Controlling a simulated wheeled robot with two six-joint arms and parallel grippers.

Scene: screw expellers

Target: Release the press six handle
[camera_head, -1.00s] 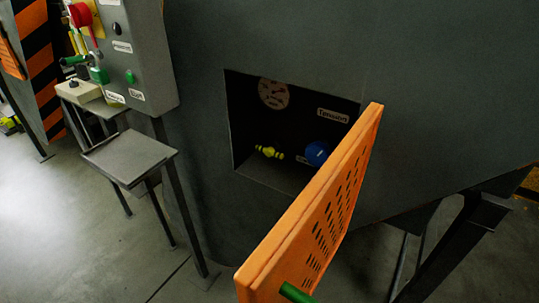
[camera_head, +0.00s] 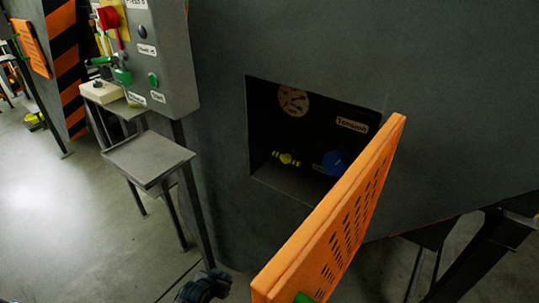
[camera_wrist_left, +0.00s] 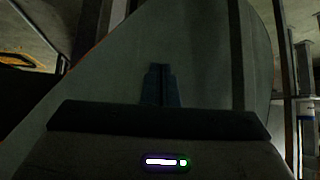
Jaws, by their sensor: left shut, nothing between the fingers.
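An orange perforated door (camera_head: 335,215) stands swung open in front of a dark recess in the grey press body. Its green handle (camera_head: 303,298) shows only as a small piece at the bottom edge of the head view. My left gripper (camera_head: 205,287) is at the bottom edge, left of the door and apart from it; its lower part is cut off. In the left wrist view its fingers (camera_wrist_left: 160,85) are together and empty, with a grey surface beyond them. No handle shows between them. My right gripper is not in view.
The recess holds a gauge (camera_head: 293,100), a yellow valve (camera_head: 287,159) and a blue knob (camera_head: 334,162). A control box (camera_head: 160,60) and a small grey stand (camera_head: 148,158) are at the left.

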